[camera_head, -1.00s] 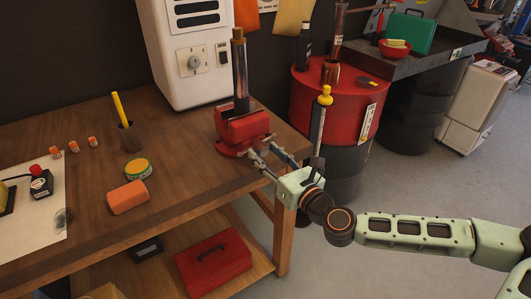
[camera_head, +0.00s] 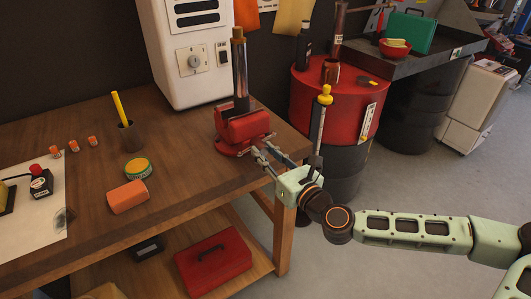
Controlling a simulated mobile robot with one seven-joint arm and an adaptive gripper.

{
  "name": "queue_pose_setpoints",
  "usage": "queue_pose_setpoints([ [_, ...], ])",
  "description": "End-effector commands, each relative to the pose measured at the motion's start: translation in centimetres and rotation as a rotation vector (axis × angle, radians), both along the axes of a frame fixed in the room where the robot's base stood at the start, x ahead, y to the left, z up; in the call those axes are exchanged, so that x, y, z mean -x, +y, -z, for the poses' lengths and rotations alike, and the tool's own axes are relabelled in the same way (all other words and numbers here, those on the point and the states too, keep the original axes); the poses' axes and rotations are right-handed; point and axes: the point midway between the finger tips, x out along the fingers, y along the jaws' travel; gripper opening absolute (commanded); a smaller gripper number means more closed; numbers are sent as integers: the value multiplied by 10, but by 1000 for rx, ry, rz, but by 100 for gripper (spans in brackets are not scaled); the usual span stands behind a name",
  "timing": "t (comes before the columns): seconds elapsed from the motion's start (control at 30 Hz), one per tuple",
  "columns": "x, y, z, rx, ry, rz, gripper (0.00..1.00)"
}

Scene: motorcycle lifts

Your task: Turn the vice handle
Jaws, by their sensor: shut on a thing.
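The red vice (camera_head: 243,127) is fixed on the workbench near its right corner. It holds an upright dark tube with a brass-coloured top (camera_head: 239,70). My gripper (camera_head: 262,157) is at the front right of the vice, low beside its screw end, with its fingers reaching towards it. The fingers are shut on the vice handle, which is mostly hidden between and behind them. My green arm runs off to the right.
A red drum (camera_head: 335,105) stands right of the bench, close behind my gripper. A red toolbox (camera_head: 213,263) is on the lower shelf.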

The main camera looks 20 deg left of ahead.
Motion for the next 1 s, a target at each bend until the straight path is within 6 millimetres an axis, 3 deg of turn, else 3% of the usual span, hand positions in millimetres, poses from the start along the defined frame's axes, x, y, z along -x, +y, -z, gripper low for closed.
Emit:
queue_pose_setpoints([
  [0.27,0,0,0,90,-106,-1,0],
  [1.0,-1,0,0,540,-633,-2,0],
])
